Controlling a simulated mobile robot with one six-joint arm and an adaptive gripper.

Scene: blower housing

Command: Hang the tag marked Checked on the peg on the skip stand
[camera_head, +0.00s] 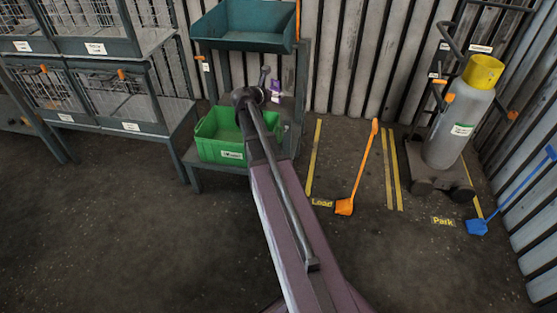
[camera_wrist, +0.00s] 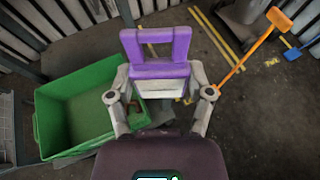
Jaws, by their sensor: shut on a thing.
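My gripper (camera_wrist: 158,88) is shut on a purple piece (camera_wrist: 156,70) with an open frame at its upper end. No writing shows on it, so I cannot tell whether it is the Checked tag. The purple also shows small in the head view (camera_head: 276,89), beside my arm's end and in front of the skip stand. The skip stand (camera_head: 301,90) is a grey-green frame with a teal skip (camera_head: 245,27) on top. An orange-ended fitting (camera_head: 199,57), possibly a peg, shows at its left post above a small white label (camera_head: 205,67).
A green bin (camera_head: 221,137) sits on the stand's lower level, close to my gripper. Wire cages (camera_head: 120,95) stand left. An orange shovel (camera_head: 362,170), a gas cylinder (camera_head: 457,125) on a cart and a blue shovel (camera_head: 510,192) are right. The left foreground floor is clear.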

